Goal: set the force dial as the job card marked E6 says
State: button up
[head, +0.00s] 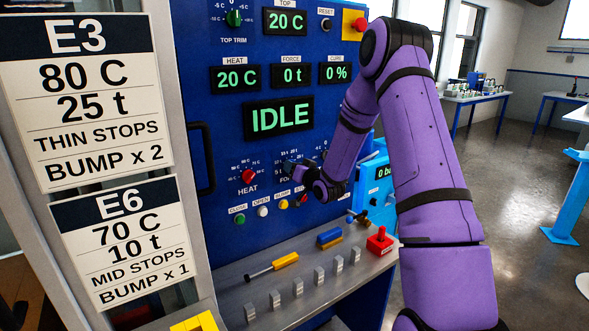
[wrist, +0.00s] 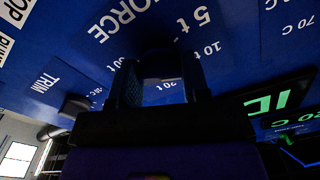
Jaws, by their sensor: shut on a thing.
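The job card E6 (head: 125,242) hangs at the lower left in the head view and reads 70 C, 10 t, MID STOPS, BUMP x 1. My gripper (head: 293,170) is at the blue panel, right of the red heat knob, over the force dial's place. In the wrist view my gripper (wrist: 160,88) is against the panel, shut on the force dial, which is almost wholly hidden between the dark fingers. The FORCE label and marks such as 5 t, 10 t and 20 t show around it. The dial's pointer cannot be made out. The force display (head: 292,76) reads 0 t.
Card E3 (head: 85,100) hangs above E6. The heat display (head: 236,78) reads 20 C and the large display (head: 278,118) reads IDLE. The red heat knob (head: 248,176) and several buttons sit close by. A ledge below holds a yellow-handled tool (head: 272,265) and a red button (head: 380,241).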

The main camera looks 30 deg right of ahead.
jog(key=o, duration=0.9)
jog(key=s, duration=1.1)
jog(key=shift+d, duration=0.2)
jog(key=shift+w, duration=0.1)
jog(key=s+a+r+n+g+h, duration=0.1)
jog(key=s+a+r+g, duration=0.35)
jog(key=r, duration=0.35)
jog(key=s+a+r+n+g+h, duration=0.2)
jog(key=s+a+r+g, duration=0.1)
jog(key=s+a+r, duration=0.3)
jog(key=s+a+r+g, duration=0.1)
jog(key=s+a+r, duration=0.1)
jog(key=s, duration=0.6)
jog(key=s+a+r+g+y, duration=0.1)
jog(key=s+a+g, duration=0.1)
jog(key=s, duration=0.6)
jog(key=s+a+r+n+g+y, duration=0.1)
jog(key=s+a, duration=0.3)
jog(key=s, duration=0.4)
jog(key=shift+s+a+r+g, duration=0.1)
jog(key=shift+a+r+g, duration=0.05)
jog(key=shift+r+g, duration=0.6)
